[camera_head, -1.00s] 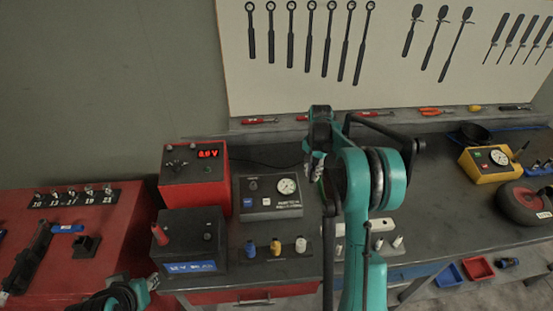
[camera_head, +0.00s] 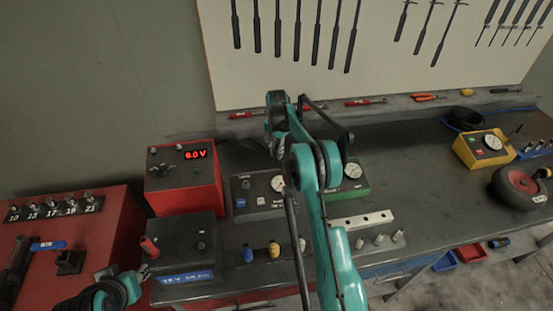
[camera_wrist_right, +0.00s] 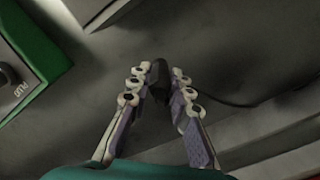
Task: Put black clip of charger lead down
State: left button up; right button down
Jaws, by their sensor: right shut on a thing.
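My right gripper (camera_wrist_right: 163,85) is shut on the black clip (camera_wrist_right: 158,80) in the right wrist view. The clip sits between the fingertips, and its thin black lead (camera_wrist_right: 235,104) runs off to the right. Whether the clip touches the grey surface below is hard to tell. In the head view the right gripper (camera_head: 276,148) is above the back of the bench, near the grey gauge box (camera_head: 258,203); the clip cannot be made out there. My left gripper (camera_head: 140,272) is partly in view at the lower left, its jaws unclear.
A red box with a lit display (camera_head: 184,180) and a black box with a red post (camera_head: 188,243) stand left. A green gauge box (camera_head: 350,190) is right of the right gripper; its green edge shows in the wrist view (camera_wrist_right: 35,55).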

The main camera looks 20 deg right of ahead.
aim_at(276, 158)
notch_tip(276, 158, down, 4)
jog(key=shift+f, duration=0.1)
jog(key=shift+b, duration=0.35)
jog(key=c, duration=1.4)
grip_release()
jog(key=shift+f, duration=0.1)
